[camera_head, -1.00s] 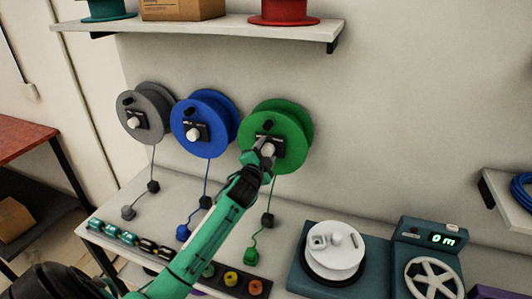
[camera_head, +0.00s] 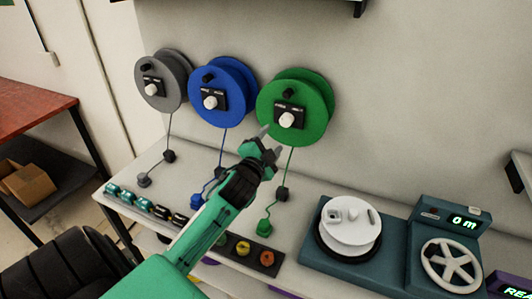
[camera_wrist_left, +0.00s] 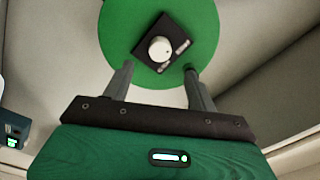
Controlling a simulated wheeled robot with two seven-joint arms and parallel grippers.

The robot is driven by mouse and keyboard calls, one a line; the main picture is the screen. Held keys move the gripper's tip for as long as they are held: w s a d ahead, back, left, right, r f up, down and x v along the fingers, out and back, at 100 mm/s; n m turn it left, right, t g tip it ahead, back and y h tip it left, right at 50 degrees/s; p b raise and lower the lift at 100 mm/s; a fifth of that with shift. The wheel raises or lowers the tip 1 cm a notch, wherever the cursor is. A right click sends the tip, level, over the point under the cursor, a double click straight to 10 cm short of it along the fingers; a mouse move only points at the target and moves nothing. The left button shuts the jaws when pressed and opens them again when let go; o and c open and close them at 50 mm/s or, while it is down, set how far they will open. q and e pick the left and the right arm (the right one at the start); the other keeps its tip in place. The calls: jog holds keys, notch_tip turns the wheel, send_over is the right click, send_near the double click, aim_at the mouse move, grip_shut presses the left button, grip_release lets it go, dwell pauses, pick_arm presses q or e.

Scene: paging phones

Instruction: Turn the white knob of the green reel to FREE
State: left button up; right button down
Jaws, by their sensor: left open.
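The green reel (camera_head: 313,112) is mounted on the wall, to the right of the blue and grey reels. Its white knob (camera_head: 287,120) sits on a small black plate (camera_head: 291,109); the lettering is too small to read. My left gripper (camera_head: 271,141) is open and empty, below and left of the knob and apart from it. In the left wrist view the knob (camera_wrist_left: 160,49) shows ahead of the two spread fingers (camera_wrist_left: 155,85), roughly centred between them, on a tilted black plate (camera_wrist_left: 163,43). My right gripper is not in view.
The blue reel (camera_head: 235,82) and grey reel (camera_head: 173,70) hang to the left. Below, the bench holds a white spool (camera_head: 350,218) on a teal base, a counter with a handwheel (camera_head: 451,262) and coloured connectors (camera_head: 243,249). Cords hang from the reels.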

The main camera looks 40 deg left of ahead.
pick_arm(q)
jog(key=shift+v, duration=1.5)
